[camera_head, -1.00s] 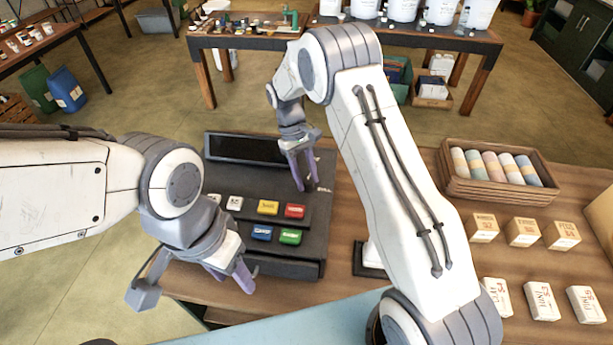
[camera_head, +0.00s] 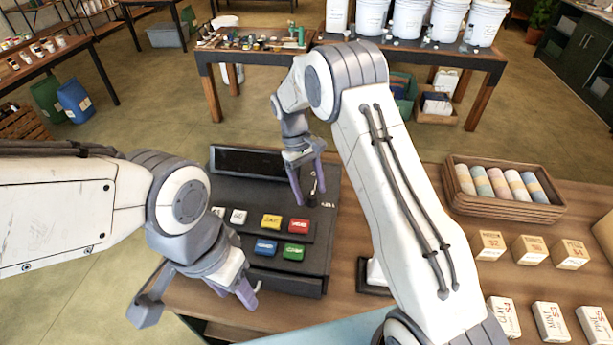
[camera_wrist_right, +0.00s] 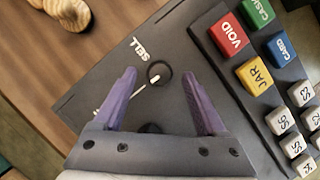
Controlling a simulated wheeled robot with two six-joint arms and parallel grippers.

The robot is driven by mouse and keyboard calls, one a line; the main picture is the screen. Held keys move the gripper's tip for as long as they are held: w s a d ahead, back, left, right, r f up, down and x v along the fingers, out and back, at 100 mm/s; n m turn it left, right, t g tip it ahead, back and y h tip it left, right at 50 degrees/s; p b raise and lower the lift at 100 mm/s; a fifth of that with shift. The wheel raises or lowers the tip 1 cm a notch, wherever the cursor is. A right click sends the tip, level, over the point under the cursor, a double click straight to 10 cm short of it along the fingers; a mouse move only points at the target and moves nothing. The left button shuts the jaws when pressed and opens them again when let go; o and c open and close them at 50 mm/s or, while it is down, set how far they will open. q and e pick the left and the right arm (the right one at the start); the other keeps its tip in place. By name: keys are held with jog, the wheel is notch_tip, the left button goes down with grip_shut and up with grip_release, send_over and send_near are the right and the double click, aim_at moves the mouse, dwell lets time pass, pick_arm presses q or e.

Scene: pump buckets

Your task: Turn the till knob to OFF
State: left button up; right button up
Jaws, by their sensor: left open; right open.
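The dark till (camera_head: 318,240) stands on the wooden counter. Its knob (camera_wrist_right: 159,73) is a small black round with a white pointer, on the till's top near the word SELL (camera_wrist_right: 138,48). My right gripper (camera_head: 309,195) is open above that corner of the till. In the right wrist view the fingertips (camera_wrist_right: 160,76) lie on either side of the knob, with gaps; I cannot tell how far above it they are. No OFF mark is readable. My left gripper (camera_head: 240,294) is open and empty near the till's front left corner.
Coloured keys, such as the red VOID key (camera_wrist_right: 229,34), sit beside the knob. The till's screen (camera_head: 248,162) stands at its back. A wooden tray (camera_head: 505,205) of rolls and several small boxes (camera_head: 529,250) are at the right of the counter.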

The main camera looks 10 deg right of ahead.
jog(key=b+v, duration=0.2)
jog(key=v, duration=0.7)
jog(key=shift+r, duration=0.3)
jog(key=shift+w, duration=0.1)
